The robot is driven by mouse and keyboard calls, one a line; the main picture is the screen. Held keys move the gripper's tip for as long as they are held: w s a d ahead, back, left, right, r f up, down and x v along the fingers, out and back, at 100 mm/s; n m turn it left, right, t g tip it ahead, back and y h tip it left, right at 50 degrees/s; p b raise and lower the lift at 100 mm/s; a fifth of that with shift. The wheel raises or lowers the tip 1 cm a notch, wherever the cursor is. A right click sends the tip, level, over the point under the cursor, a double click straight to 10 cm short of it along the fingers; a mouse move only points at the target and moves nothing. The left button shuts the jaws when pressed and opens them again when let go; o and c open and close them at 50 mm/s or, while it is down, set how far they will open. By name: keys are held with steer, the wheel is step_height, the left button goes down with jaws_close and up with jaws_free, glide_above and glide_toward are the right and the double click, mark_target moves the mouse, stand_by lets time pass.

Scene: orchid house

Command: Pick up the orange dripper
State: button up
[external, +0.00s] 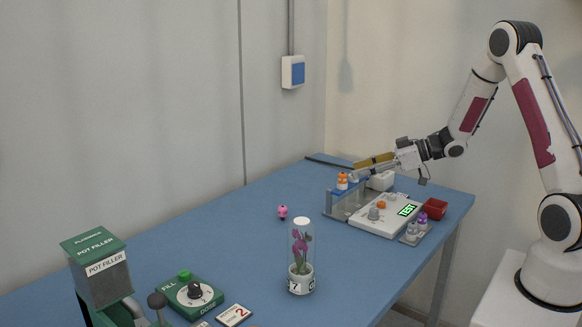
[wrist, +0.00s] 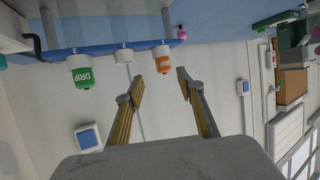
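The orange dripper (external: 342,181) stands at the near end of the blue-topped rack (external: 334,203). In the wrist view the orange dripper (wrist: 164,65), marked DRIP, hangs upside down in the picture, just beyond the gap between my fingertips. My gripper (external: 372,162) is level above the rack, its yellow fingers pointing left. In the wrist view my gripper (wrist: 160,84) is open and empty, with the fingers apart and not visibly touching the dripper. A green dripper (wrist: 81,72) and a small white-capped item (wrist: 123,56) share the rack; the green one is not clear in the external view.
A white tester (external: 385,222) with a lit TEST display stands beside the rack, with an orange item (external: 381,205) on it. A red tray (external: 435,208) and a purple-topped bottle (external: 422,220) are to its right. A glass-covered orchid (external: 301,255) and pink figure (external: 283,212) stand left.

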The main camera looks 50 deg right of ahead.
mark_target(346, 174)
steer(key=shift+w+a+f, duration=0.2)
steer(key=shift+w+f, duration=0.05)
steer(key=shift+w, duration=0.15)
steer(key=shift+w+a, duration=0.1)
steer(key=shift+a+x, duration=0.25)
steer(key=shift+x, duration=2.2)
steer(key=shift+f, duration=0.15)
steer(key=c, duration=0.9)
